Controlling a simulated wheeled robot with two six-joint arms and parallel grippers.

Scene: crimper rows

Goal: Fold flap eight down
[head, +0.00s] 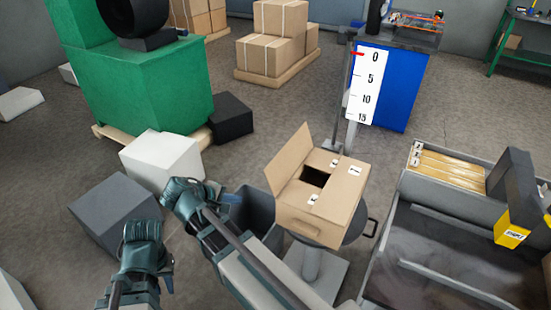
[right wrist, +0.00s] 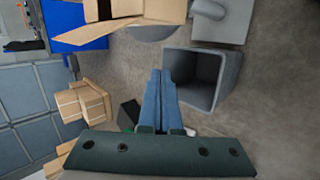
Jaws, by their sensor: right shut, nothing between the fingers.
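A cardboard box (head: 310,215) sits on a round stand. One large flap (head: 289,160) stands up and leans outward at the box's left side. The other top flaps lie folded inward around a dark square opening and carry small white labels, too small to read surely. I cannot tell which flap is number eight. My right gripper (head: 188,196) is left of the box, apart from it; its blue fingers (right wrist: 160,98) are shut and empty in the right wrist view, which shows part of the box (right wrist: 130,9) at the top. My left gripper (head: 142,237) is further left, empty-looking, its fingers unclear.
A grey open bin (head: 258,208) stands left of the stand, partly behind my right arm; it also shows in the right wrist view (right wrist: 195,75). White (head: 162,158) and dark grey (head: 113,212) blocks lie on the floor behind my grippers. A grey workbench (head: 420,235) stands right of the box.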

